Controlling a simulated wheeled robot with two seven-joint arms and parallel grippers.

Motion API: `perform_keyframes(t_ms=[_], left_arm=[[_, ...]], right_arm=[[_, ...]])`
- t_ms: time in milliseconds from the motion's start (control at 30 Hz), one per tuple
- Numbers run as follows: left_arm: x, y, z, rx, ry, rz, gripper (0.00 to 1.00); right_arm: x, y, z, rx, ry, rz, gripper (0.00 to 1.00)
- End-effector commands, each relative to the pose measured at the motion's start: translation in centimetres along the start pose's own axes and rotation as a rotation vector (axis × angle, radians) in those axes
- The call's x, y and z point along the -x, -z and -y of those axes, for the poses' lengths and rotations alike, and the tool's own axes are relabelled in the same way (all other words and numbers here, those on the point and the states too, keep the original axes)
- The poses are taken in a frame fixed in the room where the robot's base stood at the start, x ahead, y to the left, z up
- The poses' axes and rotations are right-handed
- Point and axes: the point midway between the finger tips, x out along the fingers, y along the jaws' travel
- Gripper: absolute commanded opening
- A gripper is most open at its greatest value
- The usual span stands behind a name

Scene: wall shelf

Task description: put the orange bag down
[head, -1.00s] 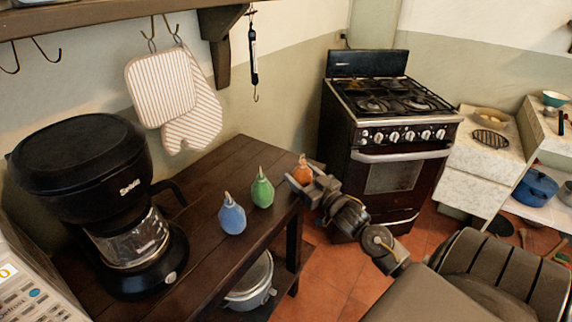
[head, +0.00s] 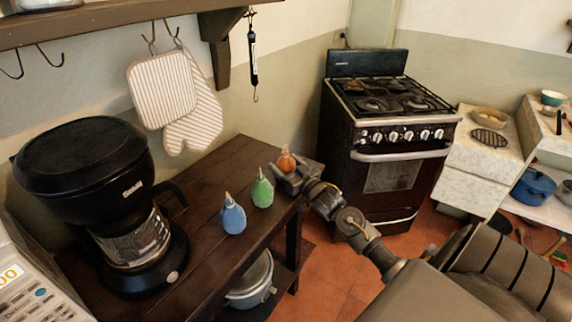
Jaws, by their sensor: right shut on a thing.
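The orange bag (head: 286,162) is small and pointed at the top. It is at the right end of the dark wooden table (head: 205,178), upright in my right gripper (head: 287,174). My right gripper is shut on it, and the gripper hides its lower part. I cannot tell whether its base touches the table top. A green bag (head: 262,190) and a blue bag (head: 233,216) stand on the table to the left of the gripper. My left gripper is not in view.
A black coffee maker (head: 95,205) stands at the table's left. A black stove (head: 385,140) stands behind my right arm. A pot (head: 250,283) sits on the lower shelf. Mitts (head: 165,90) hang from the wall shelf. The table's back strip is clear.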

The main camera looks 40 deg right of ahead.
Motion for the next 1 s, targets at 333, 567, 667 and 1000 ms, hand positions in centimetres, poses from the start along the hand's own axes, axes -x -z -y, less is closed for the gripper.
perform_keyframes(t_ms=[333,567,667,1000], left_arm=[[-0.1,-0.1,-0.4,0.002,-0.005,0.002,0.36],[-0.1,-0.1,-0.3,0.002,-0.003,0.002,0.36],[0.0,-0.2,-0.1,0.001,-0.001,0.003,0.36],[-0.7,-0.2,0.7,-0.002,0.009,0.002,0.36]], right_arm=[[0.1,-0.2,0.0,0.0,0.0,0.0,0.9],[0.1,-0.2,0.0,0.0,0.0,0.0,0.9],[0.1,0.1,0.0,0.0,0.0,0.0,0.9],[6.3,-0.2,0.0,0.0,0.0,0.003,0.9]])
